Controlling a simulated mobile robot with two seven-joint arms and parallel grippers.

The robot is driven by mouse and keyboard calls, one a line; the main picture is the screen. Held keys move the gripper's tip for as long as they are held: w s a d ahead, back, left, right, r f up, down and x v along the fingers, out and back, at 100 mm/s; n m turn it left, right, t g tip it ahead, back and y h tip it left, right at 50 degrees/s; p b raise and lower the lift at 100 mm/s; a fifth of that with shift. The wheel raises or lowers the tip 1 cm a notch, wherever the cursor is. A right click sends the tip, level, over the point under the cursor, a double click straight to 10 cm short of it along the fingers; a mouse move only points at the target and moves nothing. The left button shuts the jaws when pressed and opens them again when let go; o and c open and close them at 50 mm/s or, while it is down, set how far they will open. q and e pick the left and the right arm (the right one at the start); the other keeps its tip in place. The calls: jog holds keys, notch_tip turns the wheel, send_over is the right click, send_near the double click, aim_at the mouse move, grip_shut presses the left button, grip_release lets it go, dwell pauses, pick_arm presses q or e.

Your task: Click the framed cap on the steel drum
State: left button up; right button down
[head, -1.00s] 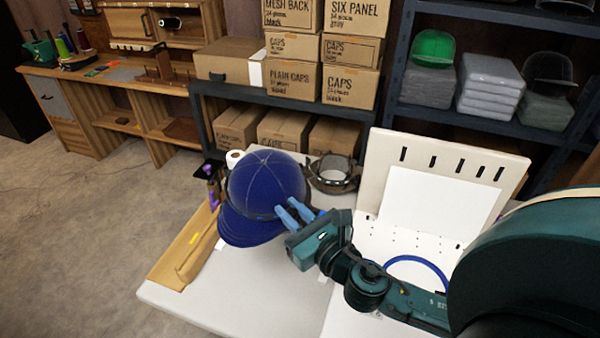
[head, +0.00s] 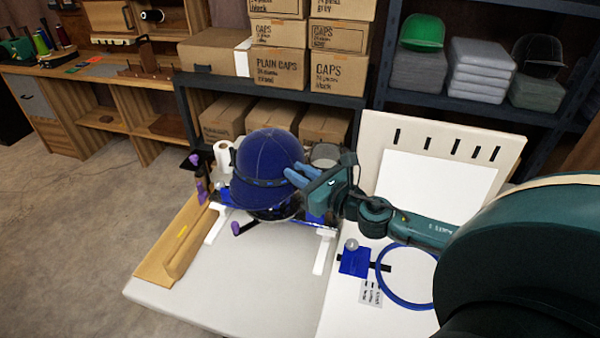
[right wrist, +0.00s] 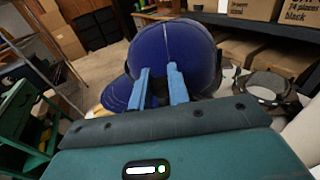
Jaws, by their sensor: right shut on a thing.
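The blue framed cap (head: 268,150) is held above the near table, with a dark band around its lower edge and its brim toward the lower left. My right gripper (head: 293,174) is shut on the band at the cap's right side. In the right wrist view the cap (right wrist: 178,42) fills the space just past the two blue fingers (right wrist: 158,88). A shiny metal part, apparently the steel drum (head: 275,213), shows directly under the cap on a stand with white feet. The cap hides most of it, so I cannot tell whether they touch. My left gripper is out of view.
A grey ring (head: 325,154) stands behind the gripper. A white roll (head: 223,158) and purple-handled parts (head: 201,190) are at the left. A blue hoop (head: 380,281) lies on the white board at the right. The table's front (head: 245,285) is clear.

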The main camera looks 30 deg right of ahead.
aim_at(290, 186)
notch_tip(290, 186, down, 2)
jog(key=shift+b, duration=0.7)
jog(key=shift+f+b, duration=0.7)
jog(key=shift+f, duration=0.1)
jog(key=shift+f+b, duration=0.6)
jog(key=shift+f, duration=0.15)
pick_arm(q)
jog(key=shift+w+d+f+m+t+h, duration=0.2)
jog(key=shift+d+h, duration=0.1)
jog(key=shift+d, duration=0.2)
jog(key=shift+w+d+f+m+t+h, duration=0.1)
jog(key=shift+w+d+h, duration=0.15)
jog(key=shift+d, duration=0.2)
pick_arm(e)
jog(key=shift+f, duration=0.15)
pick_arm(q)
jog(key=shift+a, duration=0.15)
pick_arm(e)
jog(key=shift+w, duration=0.1)
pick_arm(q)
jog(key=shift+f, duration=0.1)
pick_arm(e)
jog(key=shift+f, duration=0.15)
pick_arm(q)
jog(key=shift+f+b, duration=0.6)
jog(key=shift+b, duration=0.15)
pick_arm(e)
jog(key=shift+f, duration=0.65)
